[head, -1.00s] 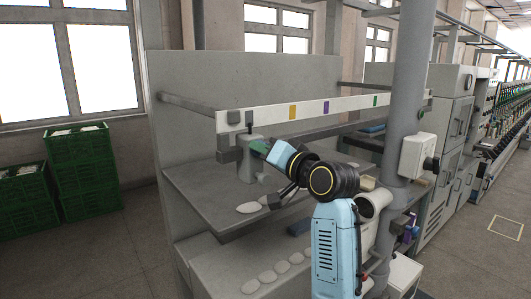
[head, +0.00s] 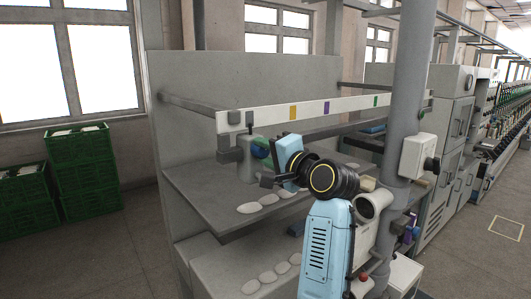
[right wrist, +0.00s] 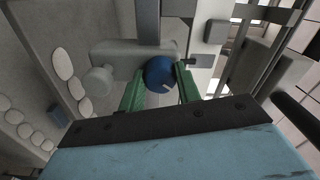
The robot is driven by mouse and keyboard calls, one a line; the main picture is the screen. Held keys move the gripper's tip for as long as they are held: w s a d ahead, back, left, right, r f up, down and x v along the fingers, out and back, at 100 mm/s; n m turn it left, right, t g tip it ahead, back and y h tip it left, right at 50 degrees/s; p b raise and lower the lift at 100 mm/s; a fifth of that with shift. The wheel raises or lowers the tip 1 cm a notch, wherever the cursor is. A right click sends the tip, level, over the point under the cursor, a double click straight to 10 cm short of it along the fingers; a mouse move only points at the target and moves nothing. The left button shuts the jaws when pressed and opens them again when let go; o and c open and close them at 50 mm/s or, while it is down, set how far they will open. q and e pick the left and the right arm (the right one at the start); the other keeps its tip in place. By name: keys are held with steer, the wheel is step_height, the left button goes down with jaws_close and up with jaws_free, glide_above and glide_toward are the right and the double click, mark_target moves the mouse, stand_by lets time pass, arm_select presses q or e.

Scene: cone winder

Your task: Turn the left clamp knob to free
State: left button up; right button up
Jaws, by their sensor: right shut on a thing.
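The left clamp knob (right wrist: 160,72) is round and blue with a short pale line on its face, pointing down and slightly right in the right wrist view. It sits on a grey clamp body (right wrist: 125,53) below the white rail. In the head view the clamp body (head: 246,160) hangs at the rail's left end, and the knob is partly hidden by my gripper. My right gripper (right wrist: 161,85) has green fingers, one on each side of the knob, and is shut on it. My left gripper is not in view.
The white rail (head: 305,108) has yellow, purple and green marks. Pale oval pieces (head: 250,208) lie in rows on the grey shelf below. A grey post (head: 407,100) stands right of my arm. Green crates (head: 85,170) stand on the floor at left.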

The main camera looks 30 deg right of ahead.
stand_by(0.4)
steer(key=o, duration=1)
steer(key=shift+s+d+b, duration=0.15)
steer(key=shift+s+b, duration=1.3)
steer(key=shift+s, duration=0.8)
steer(key=shift+s+d+b, duration=0.2)
steer(key=shift+s+b, duration=1.25)
steer(key=shift+s, duration=0.75)
steer(key=shift+s+d+b, duration=0.15)
steer(key=shift+s+b, duration=1.3)
steer(key=shift+s, duration=0.8)
